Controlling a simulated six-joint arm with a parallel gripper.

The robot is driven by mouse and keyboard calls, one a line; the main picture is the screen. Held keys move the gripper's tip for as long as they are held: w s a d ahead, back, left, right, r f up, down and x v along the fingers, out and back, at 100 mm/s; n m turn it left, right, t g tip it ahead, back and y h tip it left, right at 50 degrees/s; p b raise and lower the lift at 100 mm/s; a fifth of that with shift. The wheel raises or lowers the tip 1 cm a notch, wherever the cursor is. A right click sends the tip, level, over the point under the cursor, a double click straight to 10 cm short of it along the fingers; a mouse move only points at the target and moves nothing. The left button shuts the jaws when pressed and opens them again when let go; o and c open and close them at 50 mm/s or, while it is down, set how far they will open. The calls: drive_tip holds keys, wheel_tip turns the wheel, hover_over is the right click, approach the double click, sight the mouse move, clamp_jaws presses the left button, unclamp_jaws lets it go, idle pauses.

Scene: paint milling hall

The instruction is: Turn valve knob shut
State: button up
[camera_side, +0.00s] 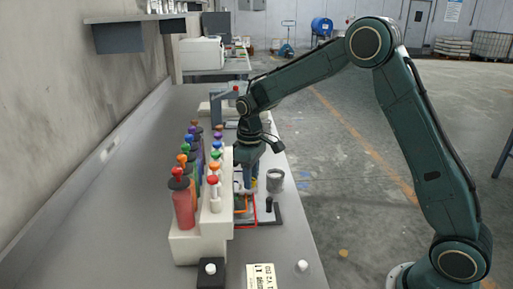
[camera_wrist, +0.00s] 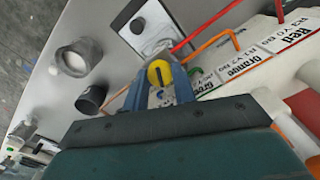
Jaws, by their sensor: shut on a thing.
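A yellow valve knob (camera_wrist: 160,73) with a dark bar across it shows in the middle of the wrist view. My gripper (camera_wrist: 159,82) has its two blue fingers on either side of the knob, shut on it. In the side view my gripper (camera_side: 247,184) points down beside the white bottle rack, and its fingers hide most of the knob there. I cannot tell how far the knob is turned.
Several capped bottles (camera_side: 183,208) stand in the white rack (camera_side: 198,246) left of my gripper. A grey cup (camera_side: 275,180) and a small black post (camera_side: 269,205) stand close on its right. Red tubing (camera_wrist: 205,25) and orange tubing (camera_wrist: 212,43) run beside the knob.

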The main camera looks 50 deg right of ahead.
drive_tip(key=m, duration=1.2)
drive_tip(key=shift+m, duration=0.3)
drive_tip(key=shift+r, duration=0.1)
drive_tip(key=o, duration=1)
wheel_tip(320, 180, up, 14)
drive_tip(key=shift+f, duration=0.1)
idle(0.4)
